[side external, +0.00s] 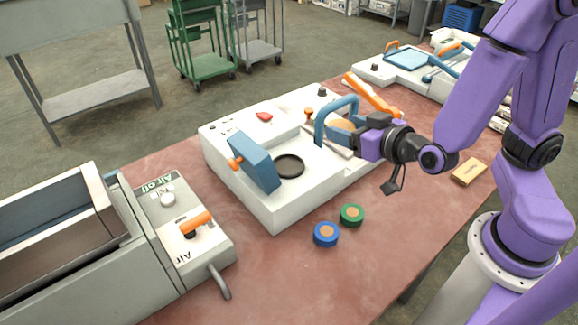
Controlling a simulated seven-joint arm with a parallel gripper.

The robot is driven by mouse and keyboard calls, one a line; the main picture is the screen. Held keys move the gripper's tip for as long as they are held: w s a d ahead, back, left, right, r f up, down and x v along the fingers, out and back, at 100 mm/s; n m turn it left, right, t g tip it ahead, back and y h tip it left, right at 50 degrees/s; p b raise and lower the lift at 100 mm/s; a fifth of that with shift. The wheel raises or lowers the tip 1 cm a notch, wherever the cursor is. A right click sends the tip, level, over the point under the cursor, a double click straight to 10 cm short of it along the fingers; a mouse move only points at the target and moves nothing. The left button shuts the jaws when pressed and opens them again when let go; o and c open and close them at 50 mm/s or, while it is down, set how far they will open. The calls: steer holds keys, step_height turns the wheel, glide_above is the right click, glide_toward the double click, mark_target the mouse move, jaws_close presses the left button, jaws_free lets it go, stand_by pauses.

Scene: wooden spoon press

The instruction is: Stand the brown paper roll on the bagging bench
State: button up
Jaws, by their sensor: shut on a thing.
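My gripper (352,138), at the end of the purple arm, is over the white press machine (285,205) on the red-brown bench (275,278). It reaches in from the right and is shut at the machine's blue arched handle (323,121); its fingertips are small and partly hidden. A tan, rounded surface shows behind the handle, too covered to identify. I cannot make out a brown paper roll for certain, nor which surface is the bagging bench.
A blue block (255,163) and a dark round opening (289,166) are on the machine. Blue (325,235) and green (351,215) discs lie in front. A yellow-tan box (469,173) is at right. A grey air-control unit (165,215) stands left. Another white machine (372,69) is behind.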

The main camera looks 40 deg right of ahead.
steer(key=shift+s+a+f+n+y, duration=0.2)
steer(key=shift+s+a, duration=0.2)
steer(key=shift+s, duration=0.25)
steer(key=shift+s+a+f+n+y, duration=0.1)
steer(key=shift+s+a+n+y, duration=0.1)
steer(key=shift+s+a, duration=0.3)
steer(key=shift+s+d, duration=0.1)
steer(key=shift+d, duration=0.05)
glide_above(294, 171)
steer(key=f, duration=0.9)
steer(key=shift+s+f, duration=0.15)
steer(key=shift+s, duration=0.2)
steer(key=shift+w+f, duration=0.2)
steer(key=shift+f, duration=0.3)
steer(key=shift+w+f, duration=0.15)
steer(key=shift+f, duration=1)
steer(key=shift+f, duration=0.15)
steer(key=o, duration=1)
steer(key=shift+o, duration=0.2)
